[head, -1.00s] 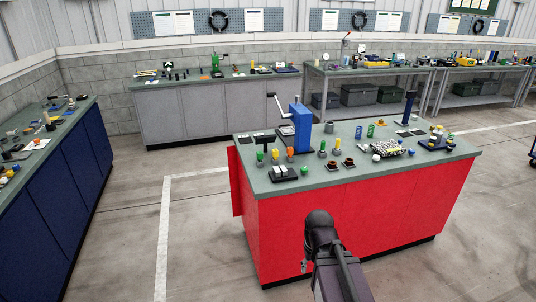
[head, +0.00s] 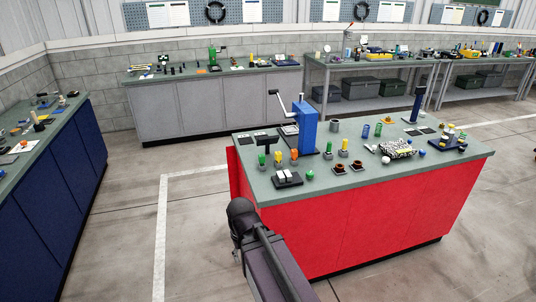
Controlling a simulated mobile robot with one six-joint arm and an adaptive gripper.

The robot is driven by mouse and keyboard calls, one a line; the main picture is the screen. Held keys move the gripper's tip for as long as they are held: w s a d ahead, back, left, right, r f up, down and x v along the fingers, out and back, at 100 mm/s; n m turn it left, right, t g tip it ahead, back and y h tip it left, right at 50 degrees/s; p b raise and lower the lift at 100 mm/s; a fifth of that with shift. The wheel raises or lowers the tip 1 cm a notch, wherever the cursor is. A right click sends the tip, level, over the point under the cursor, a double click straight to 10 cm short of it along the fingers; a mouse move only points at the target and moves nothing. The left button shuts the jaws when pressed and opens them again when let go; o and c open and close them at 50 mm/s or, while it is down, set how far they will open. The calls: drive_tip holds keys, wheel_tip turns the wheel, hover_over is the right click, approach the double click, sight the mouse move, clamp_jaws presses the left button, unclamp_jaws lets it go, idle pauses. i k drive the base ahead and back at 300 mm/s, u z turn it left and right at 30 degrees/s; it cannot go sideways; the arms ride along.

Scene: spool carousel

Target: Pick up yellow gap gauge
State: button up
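I cannot pick out the yellow gap gauge for sure; the yellow pieces in view are too small to name. Another yellow piece (head: 278,157) stands left of the press, between a green and an orange one. My dark arm (head: 245,215) rises from the bottom edge in front of the bench's left end and bends down at its top. My gripper's fingers cannot be made out.
A blue cabinet bench (head: 60,165) stands at the left, a grey bench (head: 190,110) and metal shelves (head: 430,97) at the back, all topped with small parts. The bench top also holds a black block with white pieces (head: 287,178). Open concrete floor (head: 130,215) lies left of the red bench.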

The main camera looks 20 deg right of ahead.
sight(278, 155)
drive_tip(key=z, duration=0.2)
drive_tip(key=i, duration=1.15)
drive_tip(key=z, duration=0.6)
